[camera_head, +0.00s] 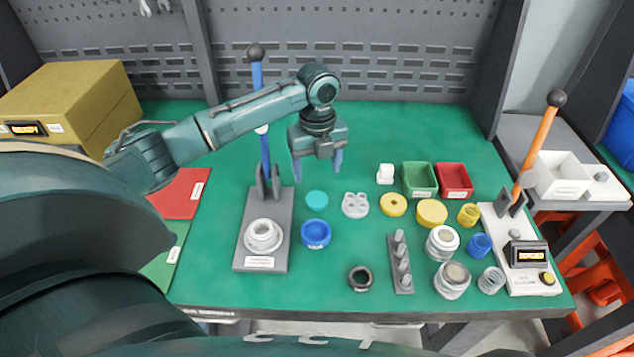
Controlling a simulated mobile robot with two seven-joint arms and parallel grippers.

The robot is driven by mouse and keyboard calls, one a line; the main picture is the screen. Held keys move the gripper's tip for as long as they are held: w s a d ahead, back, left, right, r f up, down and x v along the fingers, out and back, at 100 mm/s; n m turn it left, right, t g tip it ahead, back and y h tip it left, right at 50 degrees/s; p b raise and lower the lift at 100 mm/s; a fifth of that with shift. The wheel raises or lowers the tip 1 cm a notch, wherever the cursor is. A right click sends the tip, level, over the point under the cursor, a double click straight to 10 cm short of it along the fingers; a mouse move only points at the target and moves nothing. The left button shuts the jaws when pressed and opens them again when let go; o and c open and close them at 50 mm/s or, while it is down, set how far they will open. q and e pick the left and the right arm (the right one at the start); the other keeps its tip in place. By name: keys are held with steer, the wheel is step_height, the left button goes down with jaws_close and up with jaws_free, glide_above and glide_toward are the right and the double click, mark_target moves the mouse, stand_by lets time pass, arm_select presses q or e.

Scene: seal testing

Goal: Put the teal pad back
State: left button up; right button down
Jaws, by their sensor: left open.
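The teal pad (317,200) is a small round disc lying flat on the green mat, left of a light grey four-hole holder (355,205). My left gripper (318,171) is open and empty, with its two blue fingers pointing down. In the picture it hangs just behind the pad, apart from it; its exact height above the mat is hard to tell. My right gripper is not in view.
A grey press (243,262) with a blue lever stands left of the pad, holding a white ring part (263,236). A blue cup (316,234) sits in front. Yellow discs (431,212), green (419,180) and red bins (455,182) stand right. The back mat is clear.

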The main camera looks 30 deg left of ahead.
arm_select(q)
steer(key=shift+r, duration=1.75)
